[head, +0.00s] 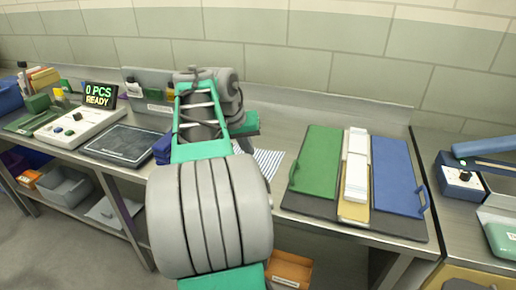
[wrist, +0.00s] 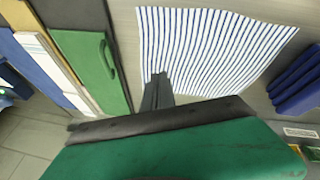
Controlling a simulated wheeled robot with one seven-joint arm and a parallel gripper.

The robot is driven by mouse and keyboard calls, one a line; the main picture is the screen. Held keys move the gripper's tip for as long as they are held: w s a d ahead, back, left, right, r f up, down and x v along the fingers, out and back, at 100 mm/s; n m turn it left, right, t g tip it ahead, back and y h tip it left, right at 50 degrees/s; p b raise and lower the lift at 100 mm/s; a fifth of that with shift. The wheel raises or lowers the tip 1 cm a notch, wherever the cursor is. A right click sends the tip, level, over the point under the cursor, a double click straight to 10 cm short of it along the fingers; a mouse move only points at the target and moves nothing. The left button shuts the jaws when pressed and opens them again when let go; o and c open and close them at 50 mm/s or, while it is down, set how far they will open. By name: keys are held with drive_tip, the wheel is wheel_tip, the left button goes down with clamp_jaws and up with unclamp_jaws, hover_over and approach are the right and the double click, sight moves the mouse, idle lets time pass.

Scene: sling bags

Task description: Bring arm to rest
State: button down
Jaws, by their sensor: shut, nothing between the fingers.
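My arm rises through the middle of the head view, and my gripper's green body shows past it, with the fingertips hidden there. In the wrist view my gripper (wrist: 157,92) is shut and empty, its dark fingers together over the edge of a striped sheet (wrist: 215,45). I cannot tell whether they touch it. The sheet, white with blue stripes, lies on the steel bench and shows partly behind my arm in the head view (head: 268,162).
Right of my arm lie a green panel (head: 318,160) with a handle, a white stack (head: 357,165) and a blue panel (head: 395,175). Left are a dark blue folded stack (head: 162,150), a dark plate (head: 121,145) and a lit display (head: 99,94). A wall (head: 330,50) stands behind.

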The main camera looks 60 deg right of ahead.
drive_tip(key=w+a+n+t+y+p, duration=0.1)
drive_tip(key=w+a+n+t+p, duration=0.3)
drive_tip(key=a, duration=0.7)
drive_tip(key=w+a+n+g+y, duration=0.1)
drive_tip(key=w+a+n, duration=0.2)
drive_tip(key=w+a, duration=0.5)
drive_tip(key=s+a+f+n+y+p, duration=0.1)
drive_tip(key=s+a+n, duration=0.1)
drive_tip(key=a, duration=0.6)
drive_tip(key=s+a+f+n+y, duration=0.1)
drive_tip(key=s+a+f+n, duration=0.1)
drive_tip(key=a, duration=0.5)
drive_tip(key=s+a+f+n+p, duration=0.1)
drive_tip(key=s+a+f, duration=0.1)
drive_tip(key=a, duration=0.6)
drive_tip(key=shift+s+a+n+t+y+p, duration=0.25)
drive_tip(key=shift+a+n+t+y+p, duration=0.05)
drive_tip(key=shift+a+n+t+y, duration=0.1)
